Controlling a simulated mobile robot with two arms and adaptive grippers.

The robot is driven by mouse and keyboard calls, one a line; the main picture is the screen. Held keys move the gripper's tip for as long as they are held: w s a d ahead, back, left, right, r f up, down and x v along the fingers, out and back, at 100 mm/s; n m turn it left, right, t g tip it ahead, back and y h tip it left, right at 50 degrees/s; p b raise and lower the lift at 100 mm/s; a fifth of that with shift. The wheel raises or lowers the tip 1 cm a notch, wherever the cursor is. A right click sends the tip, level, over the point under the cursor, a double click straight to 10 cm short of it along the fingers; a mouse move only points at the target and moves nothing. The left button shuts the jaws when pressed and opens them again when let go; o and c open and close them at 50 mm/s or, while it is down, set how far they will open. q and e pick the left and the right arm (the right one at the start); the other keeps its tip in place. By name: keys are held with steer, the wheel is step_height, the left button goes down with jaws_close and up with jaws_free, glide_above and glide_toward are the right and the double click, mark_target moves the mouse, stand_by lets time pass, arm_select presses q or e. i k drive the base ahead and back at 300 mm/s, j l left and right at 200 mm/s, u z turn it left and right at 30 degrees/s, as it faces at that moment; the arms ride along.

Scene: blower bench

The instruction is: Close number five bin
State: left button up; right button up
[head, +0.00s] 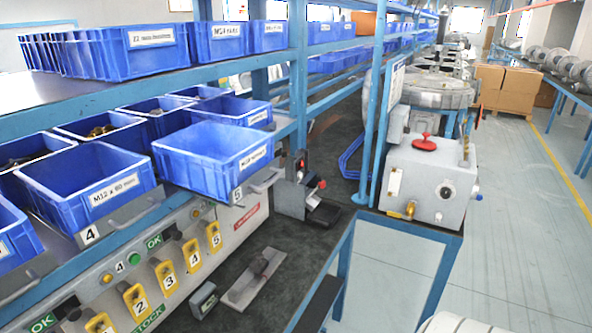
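The number five bin (212,160) is a blue open-topped bin with a white label on its front. It sits at the right end of the lower bin row, above a plate with a "5" tag (237,194). It juts forward of the bins behind it and looks slightly tilted. Its inside looks empty from here. The number four bin (88,185) stands to its left, with a "4" tag below. Neither of my grippers shows in the head view.
Yellow numbered tags (190,254) line the panel below the bins. A flat grey tool (255,278) lies on the dark bench. A grey device (292,190) stands right of bin five. A grey machine with a red knob (430,175) stands farther right.

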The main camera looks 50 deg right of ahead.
mark_target(222, 164)
steer(key=z, duration=1.25)
